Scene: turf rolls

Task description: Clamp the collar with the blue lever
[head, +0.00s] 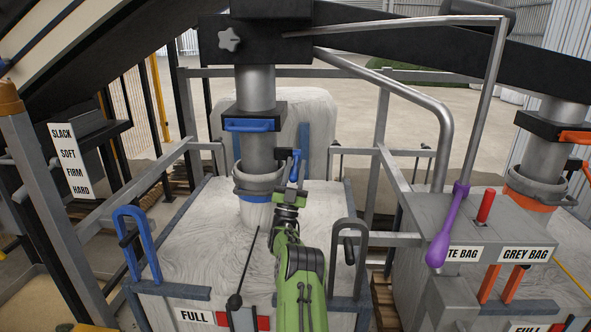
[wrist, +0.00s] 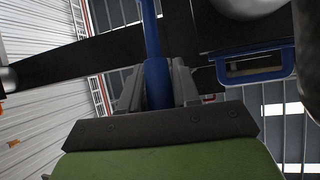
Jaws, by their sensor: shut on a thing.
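The grey collar (head: 257,180) sits around the lower end of the left steel spout, above a blue band (head: 256,197) at the neck of the white bag (head: 190,225). The blue lever (head: 297,165) stands roughly upright at the collar's right side. My gripper (head: 291,184) is at the lever, right of the collar. In the wrist view, the blue lever (wrist: 157,75) runs up between the two grey fingers of my gripper (wrist: 158,92), which are shut on it. The lever's lower end and its joint with the collar are hidden.
A blue slide handle (head: 253,125) is on the spout above; it also shows in the wrist view (wrist: 253,74). A purple-handled rod (head: 441,235) hangs before a grey control box (head: 480,215).

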